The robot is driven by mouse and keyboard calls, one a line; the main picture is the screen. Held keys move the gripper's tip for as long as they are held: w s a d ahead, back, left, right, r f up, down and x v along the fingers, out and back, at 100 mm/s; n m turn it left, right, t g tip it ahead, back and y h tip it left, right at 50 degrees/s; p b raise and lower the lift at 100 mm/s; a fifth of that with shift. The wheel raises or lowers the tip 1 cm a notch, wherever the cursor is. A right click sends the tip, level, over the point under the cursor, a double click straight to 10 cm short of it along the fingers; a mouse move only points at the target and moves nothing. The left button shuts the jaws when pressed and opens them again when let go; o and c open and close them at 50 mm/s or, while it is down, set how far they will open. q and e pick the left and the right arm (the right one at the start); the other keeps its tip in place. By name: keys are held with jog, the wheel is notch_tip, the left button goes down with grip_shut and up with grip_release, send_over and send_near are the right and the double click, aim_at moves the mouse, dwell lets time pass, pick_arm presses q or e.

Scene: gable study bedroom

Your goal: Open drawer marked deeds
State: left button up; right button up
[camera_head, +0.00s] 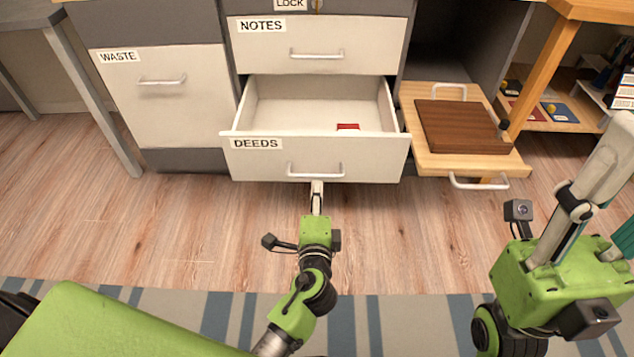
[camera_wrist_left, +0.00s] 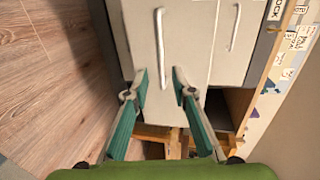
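The drawer marked DEEDS (camera_head: 270,160) is pulled out in the head view, below the NOTES drawer, and its inside shows. A small red item (camera_head: 347,127) lies in it near the front. Its handle (camera_head: 315,172) is a pale bar on the front. My left gripper (camera_head: 317,187) is just in front of that handle. In the left wrist view its teal fingers (camera_wrist_left: 162,80) are apart, with one end of a handle (camera_wrist_left: 160,45) between the tips; contact cannot be told. My right gripper (camera_head: 610,150) is at the right edge, away from the drawer; its finger gap is unclear.
The NOTES drawer (camera_head: 260,50) above and the WASTE front (camera_head: 165,95) at left are shut. At right, a wooden drawer or shelf (camera_head: 418,130) sticks out with a dark brown board (camera_head: 463,127) on it. Wooden floor (camera_head: 190,230) is clear in front.

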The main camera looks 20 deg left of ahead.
pick_arm(q)
jog(key=v, duration=0.3)
jog(key=shift+s, duration=0.35)
